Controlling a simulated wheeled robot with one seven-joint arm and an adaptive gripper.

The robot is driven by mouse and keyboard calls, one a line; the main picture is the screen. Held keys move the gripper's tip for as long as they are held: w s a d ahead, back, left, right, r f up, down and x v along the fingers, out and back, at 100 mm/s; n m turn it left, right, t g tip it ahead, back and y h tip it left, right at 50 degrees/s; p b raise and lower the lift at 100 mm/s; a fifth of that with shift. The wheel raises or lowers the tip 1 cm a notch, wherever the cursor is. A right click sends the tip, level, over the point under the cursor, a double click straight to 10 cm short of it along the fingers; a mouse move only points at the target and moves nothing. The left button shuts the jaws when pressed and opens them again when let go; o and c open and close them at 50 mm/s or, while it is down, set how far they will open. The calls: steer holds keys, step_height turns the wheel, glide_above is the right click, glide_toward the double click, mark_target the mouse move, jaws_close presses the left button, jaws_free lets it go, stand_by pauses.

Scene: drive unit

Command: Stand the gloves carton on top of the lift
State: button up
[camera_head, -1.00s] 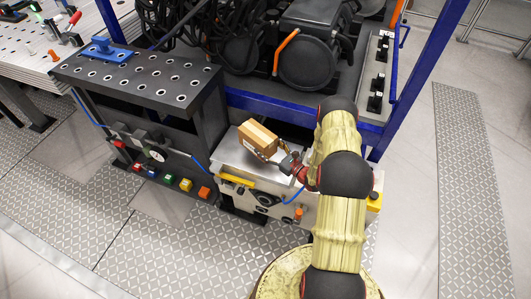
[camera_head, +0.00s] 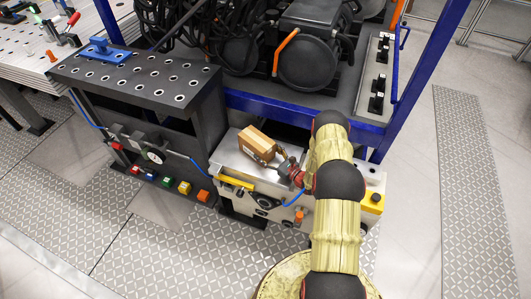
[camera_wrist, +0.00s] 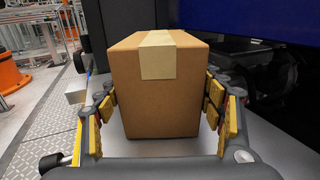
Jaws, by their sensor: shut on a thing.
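The gloves carton (camera_head: 257,145) is a small brown cardboard box with a strip of pale tape over its top. It is at the light metal top of the low machine (camera_head: 228,157), which I take for the lift. My gripper (camera_head: 280,160) reaches it from the right in the head view. In the wrist view the carton (camera_wrist: 163,90) stands upright between the yellow-padded fingers of my gripper (camera_wrist: 163,118), one on each side. The gripper is shut on it. The carton's base appears at or very near the grey surface; I cannot tell whether it bears fully on it.
A dark perforated bench (camera_head: 140,80) stands left of the lift. A blue frame (camera_head: 290,110) with black machinery runs right behind it. Small coloured blocks lie on the bench's low shelf. The lift top left of the carton is bare.

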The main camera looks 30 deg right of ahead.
steer(key=o, duration=1.5)
steer(key=shift+f, duration=0.1)
